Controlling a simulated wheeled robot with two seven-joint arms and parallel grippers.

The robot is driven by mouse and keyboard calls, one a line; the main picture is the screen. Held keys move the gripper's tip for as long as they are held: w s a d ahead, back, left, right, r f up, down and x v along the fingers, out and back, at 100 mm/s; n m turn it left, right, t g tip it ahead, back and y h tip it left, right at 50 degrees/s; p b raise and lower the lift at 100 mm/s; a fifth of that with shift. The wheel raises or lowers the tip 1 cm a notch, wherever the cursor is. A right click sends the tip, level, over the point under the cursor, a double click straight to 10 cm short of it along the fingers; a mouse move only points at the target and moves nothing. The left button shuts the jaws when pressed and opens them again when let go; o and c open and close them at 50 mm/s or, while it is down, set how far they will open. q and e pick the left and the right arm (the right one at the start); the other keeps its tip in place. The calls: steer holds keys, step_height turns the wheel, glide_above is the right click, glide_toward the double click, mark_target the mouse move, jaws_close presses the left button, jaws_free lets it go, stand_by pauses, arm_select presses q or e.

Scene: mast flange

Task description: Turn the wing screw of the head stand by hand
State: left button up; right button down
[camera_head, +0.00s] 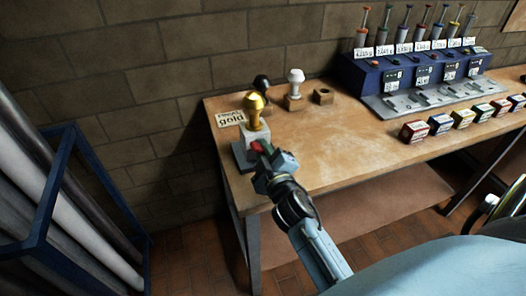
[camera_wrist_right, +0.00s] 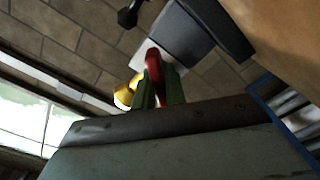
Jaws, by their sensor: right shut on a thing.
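The head stand (camera_head: 254,135) is a pale block on a dark base at the left end of the wooden table, with a gold head (camera_head: 255,104) on top. Its red wing screw (camera_head: 258,146) is on the near side. My right gripper (camera_head: 265,152) is at the screw. In the right wrist view the red wing (camera_wrist_right: 153,68) stands between the green fingers (camera_wrist_right: 161,88), shut on it; the gold head (camera_wrist_right: 124,95) is partly hidden behind them. My left gripper is in neither view.
A white knob-like head (camera_head: 295,82) and a black one (camera_head: 262,83) stand behind on wooden blocks. A sign (camera_head: 230,118) lies beside the stand. Small boxes (camera_head: 414,131) and a blue rack (camera_head: 370,76) are at right. A blue frame with tubes (camera_head: 62,180) is at left. The table middle is clear.

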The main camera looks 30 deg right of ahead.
steer(key=c, duration=1.4)
jaws_free()
steer(key=shift+v, duration=2.5)
steer(key=shift+s, duration=0.1)
